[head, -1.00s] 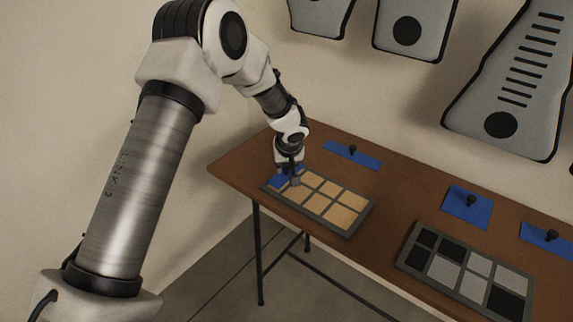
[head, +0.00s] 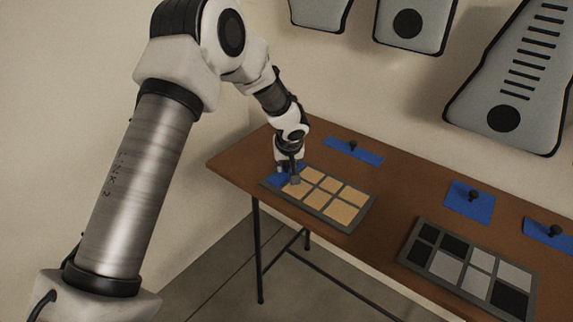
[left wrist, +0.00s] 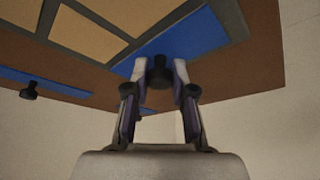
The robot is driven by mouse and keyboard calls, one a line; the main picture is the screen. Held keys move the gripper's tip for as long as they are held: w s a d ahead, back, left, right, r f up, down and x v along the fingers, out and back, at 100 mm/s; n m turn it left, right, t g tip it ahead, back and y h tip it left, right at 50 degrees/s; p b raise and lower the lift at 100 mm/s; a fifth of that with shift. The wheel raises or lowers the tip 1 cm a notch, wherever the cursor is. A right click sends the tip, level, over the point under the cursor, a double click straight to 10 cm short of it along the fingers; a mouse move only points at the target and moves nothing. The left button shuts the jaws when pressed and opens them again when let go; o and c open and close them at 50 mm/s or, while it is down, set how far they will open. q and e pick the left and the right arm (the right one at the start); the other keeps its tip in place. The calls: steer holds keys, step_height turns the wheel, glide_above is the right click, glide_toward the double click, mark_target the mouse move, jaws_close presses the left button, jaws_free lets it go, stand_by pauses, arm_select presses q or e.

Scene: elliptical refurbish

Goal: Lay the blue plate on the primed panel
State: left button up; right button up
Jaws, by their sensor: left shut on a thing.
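A blue plate (head: 274,181) with a dark knob lies over the left end of a grey-framed panel (head: 347,231) with tan cells on the table. The plate (left wrist: 195,38) also shows in the left wrist view, along the panel's end cells. My left gripper (head: 293,182) points down over the plate. In the left wrist view its fingers (left wrist: 158,82) are shut on the plate's dark knob (left wrist: 158,68). The plate looks roughly flat and very close to the panel; I cannot tell whether it rests fully on it. The fingers and wrist hide part of it.
Three other blue plates with dark knobs lie behind on the brown table (head: 235,167): one at the back left (head: 365,157), one in the middle (head: 458,205), one at right (head: 540,236). A second panel (head: 400,254) has black and grey cells. Grey panels hang on the wall.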

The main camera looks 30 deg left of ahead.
arm_select(q)
steer(key=o, duration=0.9)
steer(key=shift+o, duration=0.2)
steer(key=v, duration=1.2)
steer(key=shift+f, duration=0.15)
